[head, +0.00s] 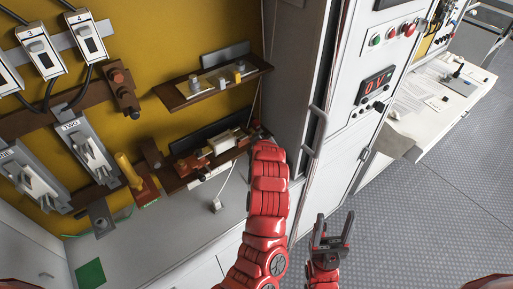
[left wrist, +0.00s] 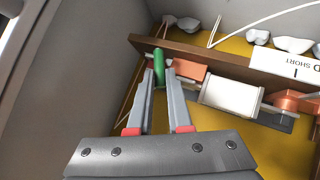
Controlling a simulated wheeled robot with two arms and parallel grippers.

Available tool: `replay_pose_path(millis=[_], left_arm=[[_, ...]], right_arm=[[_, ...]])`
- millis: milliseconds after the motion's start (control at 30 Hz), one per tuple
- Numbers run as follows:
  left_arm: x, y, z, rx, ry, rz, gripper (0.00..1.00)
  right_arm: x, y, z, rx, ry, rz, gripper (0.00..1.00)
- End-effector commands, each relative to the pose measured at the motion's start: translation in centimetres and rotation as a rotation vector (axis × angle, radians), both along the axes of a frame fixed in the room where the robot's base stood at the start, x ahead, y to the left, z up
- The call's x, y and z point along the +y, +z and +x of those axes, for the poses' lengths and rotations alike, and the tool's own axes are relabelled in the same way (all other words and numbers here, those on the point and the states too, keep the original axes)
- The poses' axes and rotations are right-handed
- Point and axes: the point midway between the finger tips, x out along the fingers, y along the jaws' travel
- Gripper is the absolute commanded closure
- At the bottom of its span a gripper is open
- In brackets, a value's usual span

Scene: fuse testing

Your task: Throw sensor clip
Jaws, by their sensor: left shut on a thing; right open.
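In the left wrist view my left gripper (left wrist: 158,76) is shut on a small green piece (left wrist: 159,62), which looks like the sensor clip's handle. It stands at the end of a brown shelf (left wrist: 215,56), beside a copper-coloured block (left wrist: 188,68) and a white cylinder (left wrist: 229,95). In the head view my red left arm reaches to the right end of the lower shelf (head: 176,184); its fingertips and the green piece are hidden there. My right gripper (head: 331,232) is open and empty, low in front of the white cabinet.
An upper shelf (head: 190,97) hangs above the lower one on the yellow panel. Lever switches (head: 90,150) are at the left. A cabinet (head: 345,125) with a handle and a red display (head: 376,84) stands close on the right. Grey floor (head: 435,205) is clear.

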Motion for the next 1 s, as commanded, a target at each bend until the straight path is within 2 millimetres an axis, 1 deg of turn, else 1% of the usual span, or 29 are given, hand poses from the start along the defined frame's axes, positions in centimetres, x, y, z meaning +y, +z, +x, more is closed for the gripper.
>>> replay_pose_path(millis=[33,100,300,433,700,1000], left_arm=[[-0.4,-0.2,0.3,0.016,-0.003,0.037,1.00],[-0.6,-0.1,0.5,0.053,-0.003,0.087,1.00],[-1.1,0.1,0.8,0.147,-0.002,0.210,1.00],[-1.3,0.3,1.0,0.192,0.000,0.271,1.00],[-1.7,0.4,1.2,0.251,-0.001,0.346,1.00],[-1.8,0.3,1.2,0.271,-0.003,0.366,1.00]], right_arm=[[0.0,-1.3,0.0,0.000,0.000,0.000,0.38],[0.0,-2.1,0.0,0.000,0.000,0.000,0.38],[0.0,-4.2,0.0,0.000,0.000,0.000,0.38],[0.0,-5.3,0.0,0.000,0.000,0.000,0.38],[0.0,-6.4,0.0,0.000,0.000,0.000,0.38],[0.0,-6.6,0.0,0.000,0.000,0.000,0.38]])
